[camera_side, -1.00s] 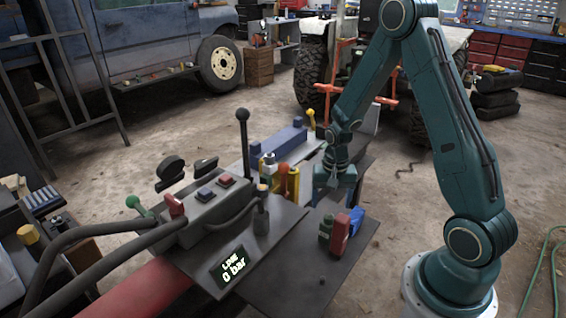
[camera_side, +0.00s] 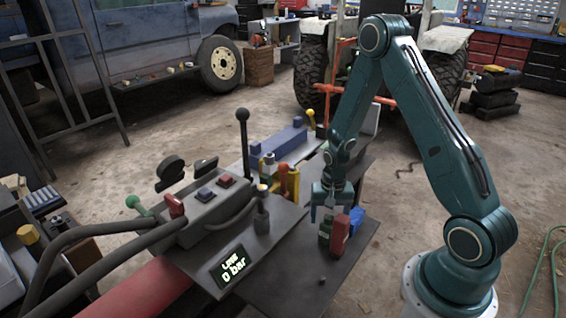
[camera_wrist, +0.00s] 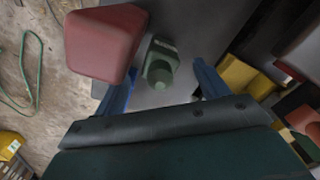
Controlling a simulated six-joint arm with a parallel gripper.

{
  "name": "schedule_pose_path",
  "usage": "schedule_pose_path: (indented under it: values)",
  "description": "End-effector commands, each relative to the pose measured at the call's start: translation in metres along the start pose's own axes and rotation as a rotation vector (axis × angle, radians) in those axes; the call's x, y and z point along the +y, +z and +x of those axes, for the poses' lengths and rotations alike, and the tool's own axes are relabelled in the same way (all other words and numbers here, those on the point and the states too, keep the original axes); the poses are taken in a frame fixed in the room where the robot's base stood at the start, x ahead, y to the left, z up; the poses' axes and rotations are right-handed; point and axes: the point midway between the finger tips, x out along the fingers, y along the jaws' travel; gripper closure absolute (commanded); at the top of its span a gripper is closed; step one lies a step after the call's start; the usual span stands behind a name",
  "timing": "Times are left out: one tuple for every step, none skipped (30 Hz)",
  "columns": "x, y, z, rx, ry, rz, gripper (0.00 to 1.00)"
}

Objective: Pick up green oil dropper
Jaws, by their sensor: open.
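The green oil dropper (camera_side: 325,230) stands on the dark metal table, just left of a red block-like item (camera_side: 340,235) in the side view. In the wrist view the dropper (camera_wrist: 159,66) shows from above, between the two blue fingers and beside the larger red item (camera_wrist: 104,42). My gripper (camera_side: 325,213) is open and empty, pointing down over the dropper. In the wrist view its fingers (camera_wrist: 162,92) lie either side of the dropper's line. I cannot tell the exact height of the fingertips over it.
Yellow and red parts (camera_wrist: 245,78) lie right in the wrist view. The table front is mostly clear.

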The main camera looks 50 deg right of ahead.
Motion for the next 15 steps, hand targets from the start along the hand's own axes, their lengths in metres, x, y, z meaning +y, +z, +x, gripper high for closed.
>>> schedule_pose_path:
  values:
    - [0.001, 0.0, 0.006, -0.003, 0.002, 0.0, 0.27]
    - [0.0, 0.0, 0.009, -0.003, 0.002, 0.0, 0.27]
    - [0.0, 0.0, 0.013, -0.003, 0.001, 0.0, 0.27]
    - [0.001, 0.0, 0.016, -0.003, 0.002, 0.0, 0.27]
    - [0.001, 0.0, 0.019, -0.003, 0.002, 0.0, 0.27]
    - [0.001, 0.0, 0.023, -0.003, 0.002, 0.0, 0.27]
    - [0.001, 0.0, 0.026, -0.003, 0.002, 0.0, 0.27]
    - [0.0, 0.0, 0.028, -0.002, 0.001, 0.0, 0.27]
    - [0.0, 0.0, 0.031, -0.002, 0.001, 0.0, 0.27]
    - [0.001, 0.0, 0.033, -0.003, 0.002, 0.0, 0.27]
    - [0.001, 0.0, 0.035, -0.003, 0.002, 0.0, 0.27]
    - [0.001, 0.0, 0.037, -0.002, 0.001, 0.0, 0.27]
    - [0.0, 0.0, 0.037, -0.002, 0.001, 0.0, 0.27]
    - [0.0, -0.001, 0.038, -0.001, 0.001, 0.0, 0.27]
    - [0.0, -0.001, 0.039, 0.0, 0.0, 0.0, 0.27]
